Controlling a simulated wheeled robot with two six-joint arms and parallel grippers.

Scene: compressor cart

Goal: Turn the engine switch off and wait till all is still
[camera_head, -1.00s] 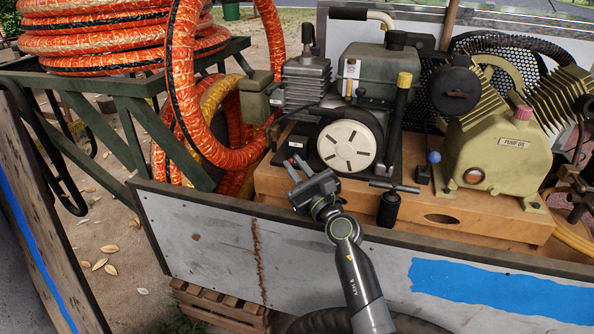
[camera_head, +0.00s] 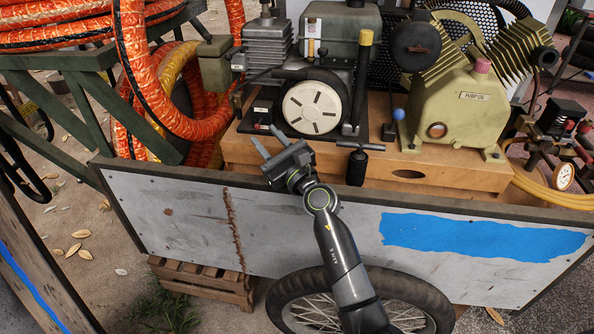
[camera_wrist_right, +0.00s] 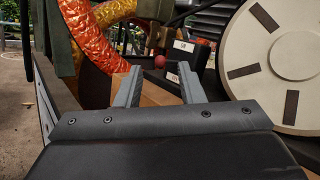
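The engine (camera_head: 330,65) with its round white disc (camera_head: 312,107) stands on the wooden base of the cart. A small black switch panel (camera_head: 262,112) with a red tip is left of the disc. In the right wrist view a red ball-like knob (camera_wrist_right: 160,62) shows between my fingertips, beside a dark box with white labels (camera_wrist_right: 183,46). My right gripper (camera_head: 270,141) is open and empty, just in front of the panel; its fingers also show in the right wrist view (camera_wrist_right: 158,84). I cannot tell whether they touch the knob. My left gripper is not in view.
The grey cart side board (camera_head: 330,225) runs below my right gripper. A black T-handle (camera_head: 358,160) and the yellow-green pump (camera_head: 460,115) are to the right. Orange hose (camera_head: 140,80) hangs at the left. A gauge (camera_head: 563,177) is far right.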

